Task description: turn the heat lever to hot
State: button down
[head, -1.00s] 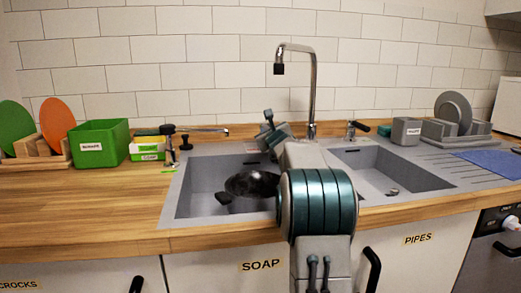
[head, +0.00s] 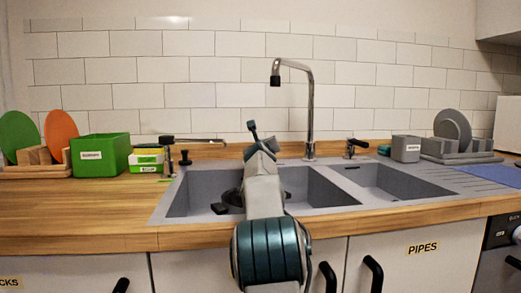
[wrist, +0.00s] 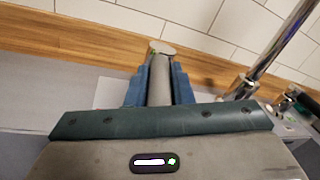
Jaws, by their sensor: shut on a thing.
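My gripper (wrist: 159,72) shows in the wrist view with its two blue fingers closed on the sides of a grey cylinder (wrist: 160,80) with a pale round end. I cannot tell whether this cylinder belongs to the heat lever. A tap lever with a black handle (head: 357,144) stands right of the tall faucet (head: 311,110). It also shows at the right of the wrist view, apart from my gripper. In the head view my gripper (head: 256,137) is over the back of the sink, left of the faucet; my arm hides what it holds.
The double sink (head: 330,207) lies under my arm, with a black pan (head: 228,199) in its left basin. A black-knobbed fitting (head: 185,158) and green bin (head: 100,155) stand left. A grey bin (head: 406,149) and grey plate rack (head: 460,148) stand right. The left counter front is clear.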

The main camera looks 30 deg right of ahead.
jog(key=c, duration=1.3)
grip_release()
jog(key=shift+a, duration=0.1)
jog(key=shift+s+a+f+b, duration=0.1)
jog(key=shift+s+a+b, duration=0.3)
jog(key=shift+s, duration=0.15)
jog(key=shift+b+v, duration=2.4)
jog(key=shift+v, duration=3.8)
jog(key=shift+s+d, duration=0.1)
